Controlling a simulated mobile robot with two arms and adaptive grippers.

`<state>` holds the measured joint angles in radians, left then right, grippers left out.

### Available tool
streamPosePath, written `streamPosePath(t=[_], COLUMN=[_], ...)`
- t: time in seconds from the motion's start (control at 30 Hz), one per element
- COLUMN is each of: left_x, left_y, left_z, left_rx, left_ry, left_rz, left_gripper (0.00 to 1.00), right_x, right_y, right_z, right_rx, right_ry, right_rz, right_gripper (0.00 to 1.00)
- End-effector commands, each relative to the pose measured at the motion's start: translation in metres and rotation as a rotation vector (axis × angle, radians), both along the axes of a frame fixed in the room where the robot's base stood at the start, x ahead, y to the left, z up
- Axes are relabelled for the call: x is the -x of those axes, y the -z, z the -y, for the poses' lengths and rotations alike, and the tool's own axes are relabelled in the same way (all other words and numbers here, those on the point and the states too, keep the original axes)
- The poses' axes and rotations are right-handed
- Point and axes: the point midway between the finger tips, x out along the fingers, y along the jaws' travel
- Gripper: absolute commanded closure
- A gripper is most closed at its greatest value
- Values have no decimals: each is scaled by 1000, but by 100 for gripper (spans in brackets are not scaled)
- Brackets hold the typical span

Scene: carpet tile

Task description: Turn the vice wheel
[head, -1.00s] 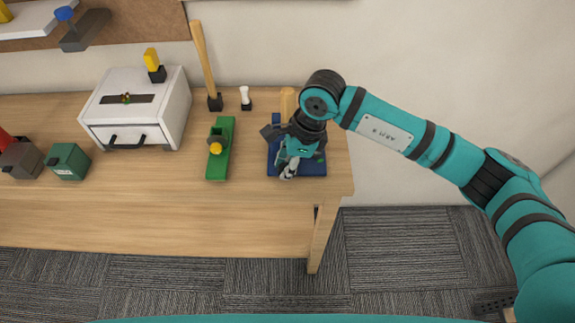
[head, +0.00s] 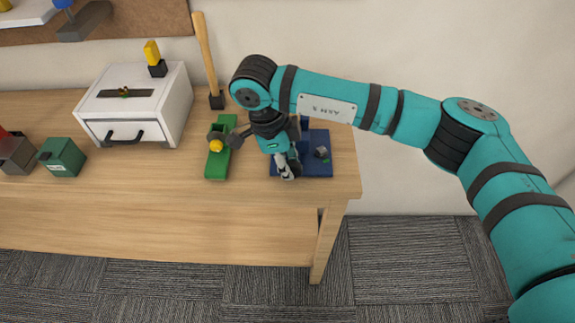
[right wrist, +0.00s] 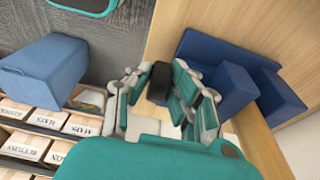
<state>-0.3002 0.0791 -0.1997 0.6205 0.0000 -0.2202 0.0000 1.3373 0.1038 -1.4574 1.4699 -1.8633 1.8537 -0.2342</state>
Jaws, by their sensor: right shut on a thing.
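The blue vice (head: 318,168) stands at the right end of the wooden bench. My right gripper (head: 285,168) reaches down over its left front part, and my arm hides some of the vice. In the right wrist view the fingers of my right gripper (right wrist: 160,88) are closed around a black block (right wrist: 160,78), which seems to be a grip of the vice wheel. The blue vice body (right wrist: 218,68) is just right of the fingers there. The rest of the wheel is hidden. My left gripper is out of view.
A green stand with a yellow ball (head: 216,146) is close left of my wrist. A wooden handle (head: 205,55), a white drawer box (head: 140,105) and a green box (head: 62,157) are farther left. The bench front is clear. Labelled boxes (right wrist: 80,125) show below.

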Motion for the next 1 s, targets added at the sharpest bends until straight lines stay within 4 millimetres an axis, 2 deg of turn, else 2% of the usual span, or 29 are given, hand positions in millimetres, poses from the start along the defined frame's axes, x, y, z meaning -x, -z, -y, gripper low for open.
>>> streamPosePath(t=[0.33,0.37,0.5,0.83,1.0], left_x=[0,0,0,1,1], left_y=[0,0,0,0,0], left_z=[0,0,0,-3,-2], left_rx=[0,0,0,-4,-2], left_ry=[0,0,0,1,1], left_rz=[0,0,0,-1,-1], left_gripper=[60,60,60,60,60], right_x=[0,0,0,-1,-1], right_y=[-1,-1,-1,-4,-27], right_z=[0,0,0,-1,-7], right_rx=[1,1,1,1,0], right_ry=[-1,-1,0,0,-2], right_rz=[2,2,1,2,5], right_gripper=[100,78,60,60,60])
